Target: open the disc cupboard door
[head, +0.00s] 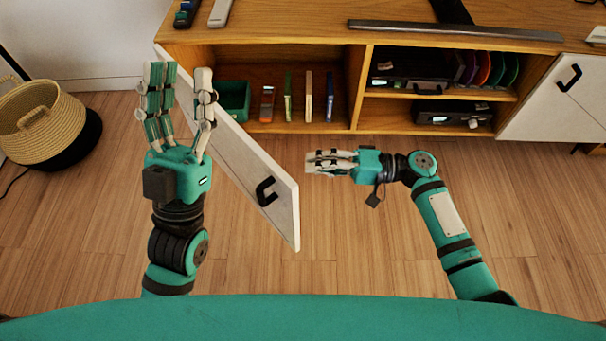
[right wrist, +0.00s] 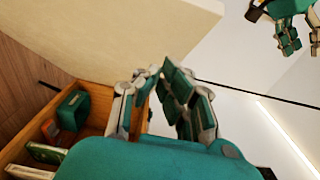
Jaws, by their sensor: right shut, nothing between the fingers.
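The white disc cupboard door (head: 240,165) stands swung out from the left end of the wooden cabinet, its free edge toward me. Its black handle (head: 266,192) is near that edge. The cupboard's inside shows behind it. My left gripper (head: 182,92) is open and empty, with its fingers pointing up at the left side of the door. Whether it touches the door I cannot tell. My right gripper (head: 312,162) is shut and empty, to the right of the door in front of the cupboard. Its fingers also show in the right wrist view (right wrist: 164,98).
The cupboard holds a green bin (head: 234,98) and several upright cases (head: 308,96). Devices and discs fill the middle shelves (head: 440,92). Another white door (head: 560,100) is at the right. A woven basket (head: 40,120) stands at the far left. The wooden floor (head: 345,240) in front is clear.

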